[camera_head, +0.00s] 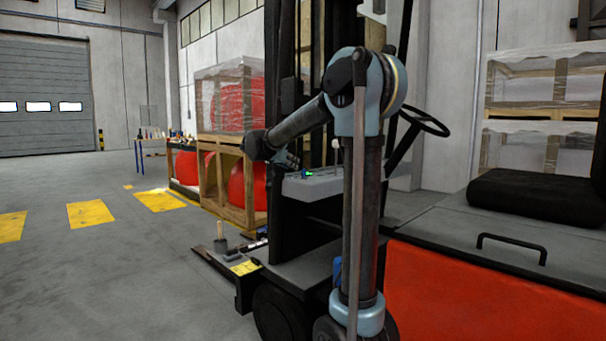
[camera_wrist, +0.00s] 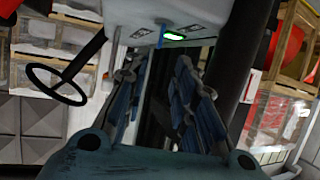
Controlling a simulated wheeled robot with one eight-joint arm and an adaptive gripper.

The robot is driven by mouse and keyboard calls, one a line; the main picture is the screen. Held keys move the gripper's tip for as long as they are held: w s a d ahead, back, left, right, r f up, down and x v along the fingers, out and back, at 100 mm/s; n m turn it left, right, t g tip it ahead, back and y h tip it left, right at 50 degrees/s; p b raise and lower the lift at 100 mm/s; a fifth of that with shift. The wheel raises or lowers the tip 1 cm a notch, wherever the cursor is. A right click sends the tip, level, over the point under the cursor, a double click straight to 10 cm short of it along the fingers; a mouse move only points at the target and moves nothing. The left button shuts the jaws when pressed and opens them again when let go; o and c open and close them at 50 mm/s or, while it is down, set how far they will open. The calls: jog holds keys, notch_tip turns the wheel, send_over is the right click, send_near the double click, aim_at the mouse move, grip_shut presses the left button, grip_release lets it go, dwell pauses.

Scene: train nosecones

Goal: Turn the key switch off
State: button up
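A grey forklift console (camera_head: 325,185) carries a small glowing green light (camera_head: 309,174) with a small dark-blue piece beside it, which looks like the key switch. In the wrist view the console (camera_wrist: 200,10) is at the top. The green light (camera_wrist: 174,37) shows there, with the thin blue key switch (camera_wrist: 161,37) just left of it, between small printed labels. My gripper (camera_wrist: 158,62) has its two fingers apart with nothing between them, just short of the console. In the head view my gripper (camera_head: 287,160) is left of the switch, partly dark against the forklift.
A black steering wheel (camera_head: 424,121) stands right of the console, also in the wrist view (camera_wrist: 57,84). A white-knobbed lever (camera_head: 335,145) rises near my arm. A black seat (camera_head: 540,192) is at right. Wooden crates with red nosecones (camera_head: 245,185) stand behind; open floor lies left.

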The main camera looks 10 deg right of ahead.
aim_at(304, 173)
jog(key=x, duration=1.2)
jog(key=shift+d, duration=0.1)
